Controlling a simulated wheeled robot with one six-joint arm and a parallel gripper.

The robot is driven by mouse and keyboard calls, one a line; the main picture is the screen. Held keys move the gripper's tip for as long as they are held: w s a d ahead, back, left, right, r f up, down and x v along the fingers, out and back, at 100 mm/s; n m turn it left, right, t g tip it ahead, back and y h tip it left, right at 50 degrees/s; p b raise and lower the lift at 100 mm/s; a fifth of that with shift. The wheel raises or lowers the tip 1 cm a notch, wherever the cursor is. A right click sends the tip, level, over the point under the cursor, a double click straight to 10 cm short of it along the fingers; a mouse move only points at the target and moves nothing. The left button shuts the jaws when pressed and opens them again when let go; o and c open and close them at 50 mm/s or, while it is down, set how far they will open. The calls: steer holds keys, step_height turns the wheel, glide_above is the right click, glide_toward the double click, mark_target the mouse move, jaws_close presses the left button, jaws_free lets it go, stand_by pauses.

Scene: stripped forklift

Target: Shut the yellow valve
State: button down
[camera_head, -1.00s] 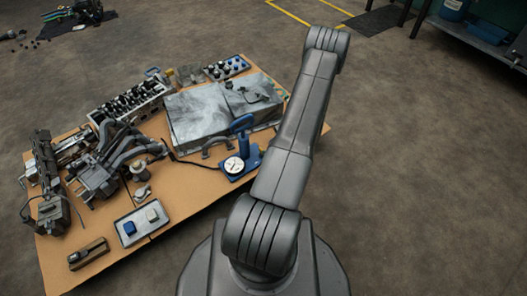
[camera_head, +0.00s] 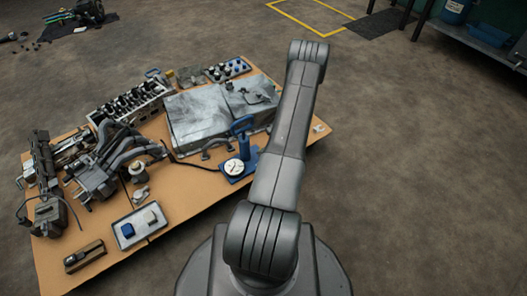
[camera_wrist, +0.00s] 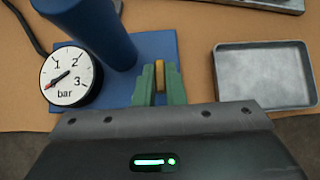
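The yellow valve (camera_wrist: 160,76) shows as a narrow upright yellow piece in the wrist view, over the blue base plate of the pump (camera_wrist: 112,35). My gripper (camera_wrist: 160,82) has green fingers, one on each side of the valve. The gap between them is narrow and the yellow piece fills it, so they look shut on it. A round white pressure gauge marked in bar (camera_wrist: 70,76) sits left of the fingers. In the head view the blue pump (camera_head: 242,126) and gauge (camera_head: 234,167) show, but my arm hides the valve and gripper.
An empty grey metal tray (camera_wrist: 264,76) lies right of the pump. The brown table (camera_head: 190,200) also holds a large grey metal case (camera_head: 205,118), engine parts (camera_head: 97,175) and a small tray with two blocks (camera_head: 140,224). A black hose runs from the pump.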

steer(key=shift+f+m+b, duration=0.2)
steer(key=shift+m+b, duration=0.2)
steer(key=shift+b, duration=0.35)
steer(key=shift+s+a+t+h+b, duration=0.1)
steer(key=shift+t+h+b, duration=0.2)
steer(key=shift+h+b, duration=0.15)
steer(key=shift+f+m+h+b, duration=0.1)
steer(key=shift+m+h+b, duration=0.25)
steer(key=shift+m+b, duration=0.55)
steer(key=shift+a+r+m+t+h+b, duration=0.2)
steer(key=shift+m+t+h+b, duration=0.2)
steer(key=shift+m+h+b, duration=0.35)
steer(key=shift+r+m+h, duration=0.1)
steer(key=shift+m+h, duration=0.45)
steer(key=shift+m, duration=0.3)
steer(key=c, duration=1.5)
jaws_free()
